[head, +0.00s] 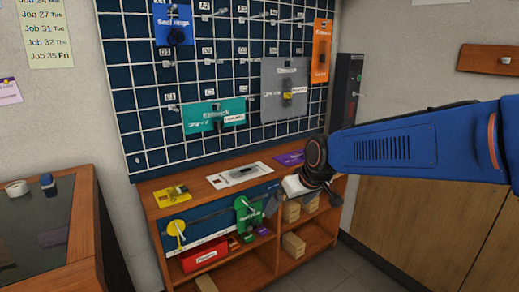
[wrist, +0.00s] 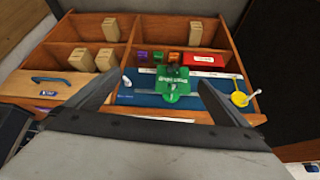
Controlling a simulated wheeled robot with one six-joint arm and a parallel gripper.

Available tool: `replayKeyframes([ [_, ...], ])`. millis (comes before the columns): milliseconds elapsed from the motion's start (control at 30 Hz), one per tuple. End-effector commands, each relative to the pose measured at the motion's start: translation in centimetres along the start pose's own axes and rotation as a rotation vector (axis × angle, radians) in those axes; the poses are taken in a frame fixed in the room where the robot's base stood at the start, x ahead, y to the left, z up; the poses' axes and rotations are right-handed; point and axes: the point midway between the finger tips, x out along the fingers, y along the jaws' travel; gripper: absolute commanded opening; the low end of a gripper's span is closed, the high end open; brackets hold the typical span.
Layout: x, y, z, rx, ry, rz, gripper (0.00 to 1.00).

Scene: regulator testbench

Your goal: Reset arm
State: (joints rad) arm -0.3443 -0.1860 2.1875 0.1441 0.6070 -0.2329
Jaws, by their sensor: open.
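My blue arm reaches in from the right in the head view. My gripper (head: 303,203) is in front of the bench's open shelves. In the wrist view my gripper (wrist: 158,82) has its two fingers wide apart with nothing between them held. Beyond and between the fingers is a green device (wrist: 173,90) on a blue panel (wrist: 140,98). The green device (head: 248,214) also shows in the head view, left of my gripper and apart from it. A yellow disc with a pale handle (head: 177,233) is at the panel's left end; it also shows in the wrist view (wrist: 240,98).
The wooden bench (head: 150,205) has wooden blocks (head: 292,244) and a red box (head: 204,254) in its shelves. Above it, a dark grid board (head: 140,100) carries several coloured devices. A dark-topped table (head: 45,235) stands at left. Some floor shows below the bench.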

Motion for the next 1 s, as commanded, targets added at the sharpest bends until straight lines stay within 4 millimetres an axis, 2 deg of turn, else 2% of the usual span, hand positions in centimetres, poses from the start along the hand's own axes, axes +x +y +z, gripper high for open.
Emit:
replayKeyframes([
  [33, -1.4, 0.9, 1.4, 0.022, -0.002, 0.013, 1.0],
  [200, -5.2, 3.0, 6.6, 0.096, -0.025, 0.052, 1.0],
  [500, -10.4, 5.0, 16.4, 0.229, -0.067, 0.126, 1.0],
  [800, -13.7, 5.2, 25.9, 0.362, -0.105, 0.2, 1.0],
  [900, -14.2, 5.1, 28.0, 0.393, -0.114, 0.218, 1.0],
  [1000, -14.4, 5.0, 29.3, 0.412, -0.122, 0.228, 1.0],
])
